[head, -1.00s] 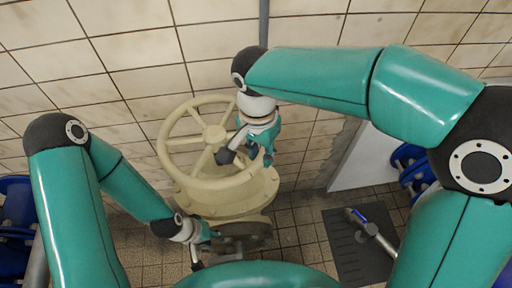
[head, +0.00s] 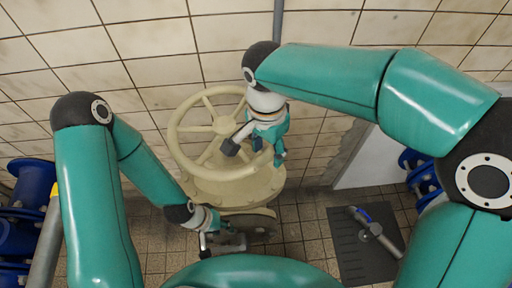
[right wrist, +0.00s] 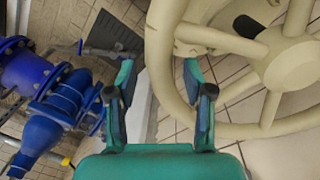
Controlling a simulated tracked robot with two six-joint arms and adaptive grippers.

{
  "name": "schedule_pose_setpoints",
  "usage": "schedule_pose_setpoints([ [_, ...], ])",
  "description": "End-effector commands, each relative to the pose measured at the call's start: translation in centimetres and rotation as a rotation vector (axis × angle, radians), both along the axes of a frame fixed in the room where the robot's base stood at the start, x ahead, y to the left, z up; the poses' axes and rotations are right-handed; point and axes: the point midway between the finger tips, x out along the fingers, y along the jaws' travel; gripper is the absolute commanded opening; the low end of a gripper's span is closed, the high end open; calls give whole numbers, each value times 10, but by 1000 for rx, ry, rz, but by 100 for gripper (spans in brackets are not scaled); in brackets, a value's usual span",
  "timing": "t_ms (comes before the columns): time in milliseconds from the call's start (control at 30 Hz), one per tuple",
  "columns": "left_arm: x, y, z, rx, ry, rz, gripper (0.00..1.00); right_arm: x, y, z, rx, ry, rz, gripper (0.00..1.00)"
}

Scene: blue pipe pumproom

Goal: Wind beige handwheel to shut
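The beige handwheel (head: 221,124) has a round rim, a hub and several spokes. It sits on a beige valve body (head: 240,190) by the tiled wall. It also shows large in the right wrist view (right wrist: 291,64). My right gripper (head: 255,152) is at the right, near side of the rim. In the right wrist view my right gripper (right wrist: 160,92) has its fingers apart, with a stretch of rim showing between them; I cannot tell whether they touch it. My left gripper (head: 220,242) is low, below the wheel, by the valve's base; its fingers are too small to judge.
The tiled wall (head: 150,40) stands close behind the wheel, with a thin grey vertical pipe (head: 278,20). Blue pipes (head: 30,190) stand at the left, and more blue pipework (head: 420,170) at the right. A dark mat (head: 350,255) with a metal tool (head: 372,230) lies on the floor.

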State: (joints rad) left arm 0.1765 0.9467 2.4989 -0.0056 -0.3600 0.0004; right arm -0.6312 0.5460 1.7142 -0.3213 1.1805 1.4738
Motion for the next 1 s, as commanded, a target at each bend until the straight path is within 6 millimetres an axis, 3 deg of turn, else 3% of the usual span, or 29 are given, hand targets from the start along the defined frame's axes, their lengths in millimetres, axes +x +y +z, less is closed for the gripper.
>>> schedule_pose_setpoints([
  [333, 0, 0, 1, 0, 0, 0, 37, 1, 2, 12, 3, -3, 3, 52],
  [800, 0, 0, 0, 0, 0, 0, 37, 3, 7, 97, 3, -3, 3, 52],
  [1000, 0, 0, 0, 0, 0, 0, 37, 2, 8, 116, 1, 1, 2, 52],
])
